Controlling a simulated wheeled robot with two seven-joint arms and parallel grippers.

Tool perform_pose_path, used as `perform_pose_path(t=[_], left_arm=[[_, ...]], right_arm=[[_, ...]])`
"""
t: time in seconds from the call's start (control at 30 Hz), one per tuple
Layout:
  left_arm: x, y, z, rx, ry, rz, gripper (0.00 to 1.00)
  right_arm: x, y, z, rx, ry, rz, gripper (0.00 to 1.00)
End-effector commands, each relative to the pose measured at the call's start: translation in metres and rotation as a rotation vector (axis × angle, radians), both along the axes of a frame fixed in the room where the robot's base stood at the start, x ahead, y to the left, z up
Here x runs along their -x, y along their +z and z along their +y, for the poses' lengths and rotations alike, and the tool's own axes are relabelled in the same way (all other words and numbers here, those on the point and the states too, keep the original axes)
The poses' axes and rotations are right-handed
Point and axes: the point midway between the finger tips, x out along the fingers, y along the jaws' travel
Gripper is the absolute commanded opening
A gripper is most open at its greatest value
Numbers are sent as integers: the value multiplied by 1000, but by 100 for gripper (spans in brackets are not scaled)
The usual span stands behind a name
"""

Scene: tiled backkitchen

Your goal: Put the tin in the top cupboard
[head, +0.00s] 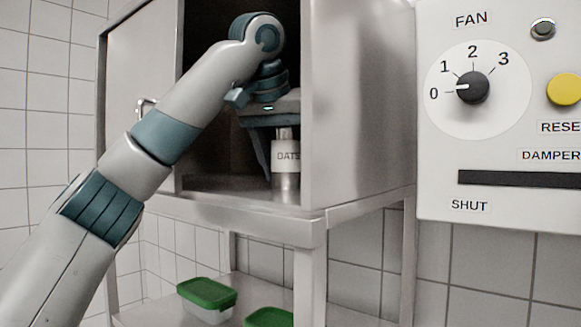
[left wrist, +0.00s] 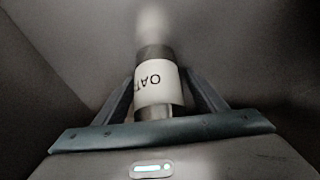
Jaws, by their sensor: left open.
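The tin (head: 286,157), a metal cylinder with a white band lettered "OATS", stands upright on the floor of the steel top cupboard (head: 362,100), inside the opening. My left gripper (head: 272,160) reaches in from above and is open, with one finger seen just left of the tin. In the left wrist view the tin (left wrist: 158,88) sits between the two spread fingers of the gripper (left wrist: 160,80). Whether a finger touches it I cannot tell. The far finger is mostly hidden in the head view. My right gripper is not in view.
A steel door panel (head: 138,75) with a handle covers the cupboard's left part. Green-lidded boxes (head: 207,294) sit on the shelf below. A control panel (head: 500,190) with a fan knob (head: 473,88) is at the right. The cupboard's side walls stand close to my arm.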

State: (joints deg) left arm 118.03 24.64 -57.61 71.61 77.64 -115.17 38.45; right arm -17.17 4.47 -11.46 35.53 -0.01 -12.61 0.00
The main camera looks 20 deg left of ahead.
Motion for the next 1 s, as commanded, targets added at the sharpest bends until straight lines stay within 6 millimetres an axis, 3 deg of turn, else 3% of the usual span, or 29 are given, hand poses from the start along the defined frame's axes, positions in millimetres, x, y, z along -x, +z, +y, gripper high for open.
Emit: perform_pose_path(t=[0.37, 0.8, 1.0], left_arm=[[6, 13, 1, -1, 1, -1, 65], [33, 55, 3, 0, 1, -2, 65], [40, 65, 4, 0, 0, 0, 65]], right_arm=[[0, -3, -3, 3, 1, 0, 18], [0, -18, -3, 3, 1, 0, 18], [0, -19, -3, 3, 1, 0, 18]])
